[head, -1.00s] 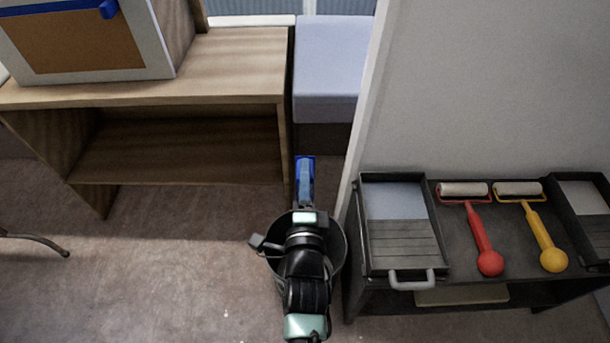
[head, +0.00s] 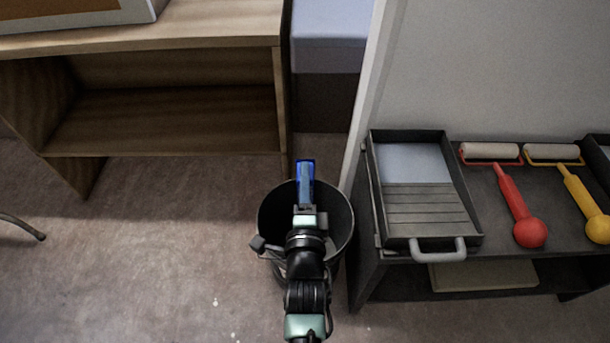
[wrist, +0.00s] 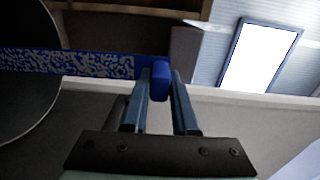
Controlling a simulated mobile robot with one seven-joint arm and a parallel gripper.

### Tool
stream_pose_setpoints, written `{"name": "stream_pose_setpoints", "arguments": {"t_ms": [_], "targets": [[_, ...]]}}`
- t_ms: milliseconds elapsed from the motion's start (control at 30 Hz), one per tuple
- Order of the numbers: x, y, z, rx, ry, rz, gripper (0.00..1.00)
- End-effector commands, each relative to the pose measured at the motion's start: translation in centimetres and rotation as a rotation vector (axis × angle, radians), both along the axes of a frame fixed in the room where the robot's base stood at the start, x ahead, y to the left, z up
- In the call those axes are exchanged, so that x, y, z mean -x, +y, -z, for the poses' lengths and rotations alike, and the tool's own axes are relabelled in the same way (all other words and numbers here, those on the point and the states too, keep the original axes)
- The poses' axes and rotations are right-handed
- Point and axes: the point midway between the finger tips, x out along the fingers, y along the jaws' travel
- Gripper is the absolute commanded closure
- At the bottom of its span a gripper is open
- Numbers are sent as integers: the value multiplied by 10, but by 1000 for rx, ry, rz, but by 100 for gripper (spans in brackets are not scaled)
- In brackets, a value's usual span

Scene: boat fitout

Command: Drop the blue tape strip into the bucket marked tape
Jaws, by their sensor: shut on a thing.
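My gripper (head: 305,200) is shut on the blue tape strip (head: 306,168). In the wrist view the strip (wrist: 65,63) runs left from between the fingertips (wrist: 160,78). It has a grey speckled face and a plain blue end in the jaws. A dark round bucket (head: 342,208) stands on the floor beneath my gripper, and my arm hides part of it. In the head view the gripper and strip overlap the bucket's far rim, with the strip's tip past it. A dark round shape, probably the bucket (wrist: 25,75), shows at the wrist view's left. No marking on the bucket can be read.
A wooden shelf unit (head: 170,120) stands at the left with a framed panel on top. Right of the bucket, past a pale wall's edge, a dark low cart (head: 367,275) carries a paint tray (head: 417,205), a red roller (head: 518,210) and a yellow roller (head: 580,195). The left floor is mostly clear.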

Motion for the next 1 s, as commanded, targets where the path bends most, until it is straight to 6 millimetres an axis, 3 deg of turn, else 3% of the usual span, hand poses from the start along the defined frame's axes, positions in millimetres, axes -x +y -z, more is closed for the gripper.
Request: {"name": "stream_pose_setpoints", "arguments": {"t_ms": [33,400,600,967,1000], "targets": [[0,0,19,1,0,0,100],[0,0,81,0,-1,0,100],[0,0,96,0,-1,0,100],[0,0,97,0,-1,0,100],[0,0,97,0,-1,0,70]]}}
